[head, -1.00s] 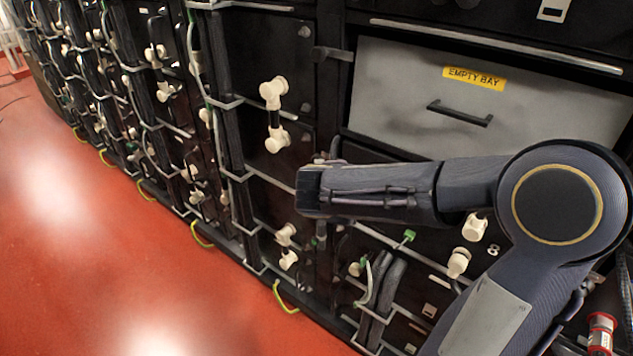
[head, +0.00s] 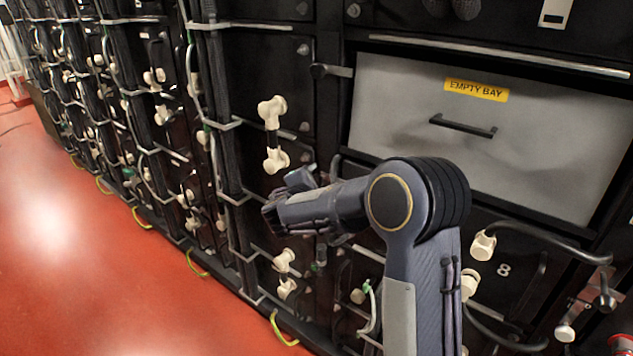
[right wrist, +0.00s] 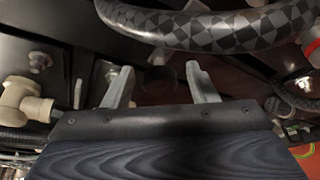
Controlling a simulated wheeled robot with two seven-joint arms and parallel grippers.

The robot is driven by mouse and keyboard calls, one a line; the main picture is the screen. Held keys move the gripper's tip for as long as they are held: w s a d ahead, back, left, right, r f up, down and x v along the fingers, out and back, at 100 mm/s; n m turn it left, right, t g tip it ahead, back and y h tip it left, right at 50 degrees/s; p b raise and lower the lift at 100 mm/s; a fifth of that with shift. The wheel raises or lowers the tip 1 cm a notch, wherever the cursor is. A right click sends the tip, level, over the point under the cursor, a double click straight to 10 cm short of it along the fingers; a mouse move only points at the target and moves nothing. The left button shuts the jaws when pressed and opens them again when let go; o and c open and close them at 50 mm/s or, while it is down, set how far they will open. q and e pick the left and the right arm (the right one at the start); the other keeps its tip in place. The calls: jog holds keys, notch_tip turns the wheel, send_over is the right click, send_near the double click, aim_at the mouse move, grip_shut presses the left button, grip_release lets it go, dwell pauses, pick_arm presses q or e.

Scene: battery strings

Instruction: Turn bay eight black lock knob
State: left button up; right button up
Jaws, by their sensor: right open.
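The number 8 label (head: 504,270) is on the dark front of bay eight, below the grey EMPTY BAY panel, in the head view. A dark rounded piece (head: 605,300) at the right of that bay may be its black lock knob; I cannot tell for sure. My right gripper (head: 272,210) is at the left end of my forearm, in front of the racks, left of the label. My left gripper is not in view.
Beige cable plugs (head: 483,246) and dark cables stick out around bay eight. The grey EMPTY BAY panel (head: 400,105) has a black handle. In the wrist view a thick checked cable (right wrist: 210,30) crosses close above the fingers, with a beige elbow plug (right wrist: 22,102) at left. Red floor (head: 80,260) is clear.

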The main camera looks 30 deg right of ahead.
jog(key=c, duration=1)
jog(key=shift+o, duration=0.2)
jog(key=shift+r+n+g+p, duration=0.2)
jog(key=shift+n+g+p, duration=0.15)
jog(key=shift+p, duration=0.5)
jog(key=n+g+p, duration=0.2)
jog(key=n+p, duration=0.2)
jog(key=p, duration=0.4)
jog(key=n+g+h+p, duration=0.1)
jog(key=n+g+p, duration=0.2)
jog(key=p, duration=0.6)
jog(key=shift+n+g, duration=0.35)
jog(key=shift+n, duration=0.7)
jog(key=shift+f+n+g+h+p, duration=0.2)
jog(key=shift+n+g+h+p, duration=0.55)
jog(key=shift+n+p, duration=0.5)
jog(key=o, duration=1)
jog(key=shift+c, duration=0.2)
